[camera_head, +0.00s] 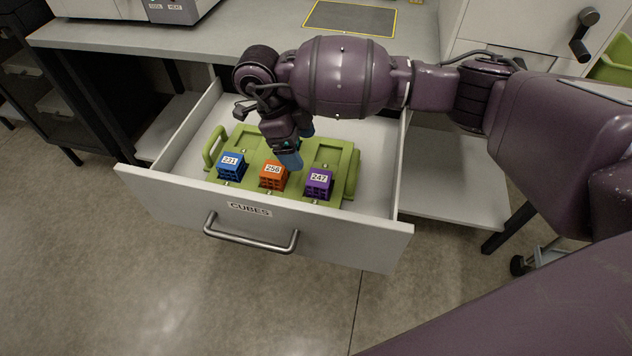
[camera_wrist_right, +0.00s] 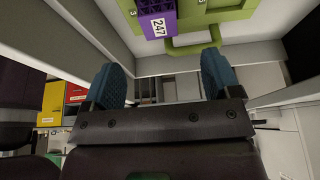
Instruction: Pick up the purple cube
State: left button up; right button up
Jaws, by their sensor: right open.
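The purple cube (camera_head: 319,181), labelled 247, sits at the right end of a green tray (camera_head: 351,172) inside an open drawer (camera_head: 383,207). The cube also shows at the top of the right wrist view (camera_wrist_right: 157,18). An orange cube (camera_head: 273,175), labelled 256, and a blue cube (camera_head: 231,164), labelled 231, sit to its left in the tray. My right gripper (camera_head: 290,158) hangs over the tray, just behind and above the orange cube in the head view. In the right wrist view its two blue fingertips (camera_wrist_right: 165,82) are apart with nothing between them. My left gripper is not seen.
The drawer has raised walls and a front handle (camera_head: 250,240). The grey worktop (camera_head: 240,30) is above and behind, with a yellow-edged dark mat (camera_head: 350,18). A lower shelf (camera_head: 450,185) lies right of the drawer. The floor in front is clear.

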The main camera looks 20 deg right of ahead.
aim_at(318, 177)
jog(key=b+x, duration=0.1)
jog(key=x, duration=0.4)
jog(key=shift+s+d+f, duration=0.15)
jog(key=shift+s, duration=0.05)
jog(key=shift+d+f, duration=0.15)
jog(key=shift+f, duration=0.2)
jog(key=b+x, duration=0.1)
jog(key=x, duration=0.3)
jog(key=shift+s+d+f, duration=0.15)
jog(key=shift+f, duration=0.2)
jog(key=shift+c, duration=0.3)
jog(key=c, duration=0.9)
jog(key=shift+c, duration=0.2)
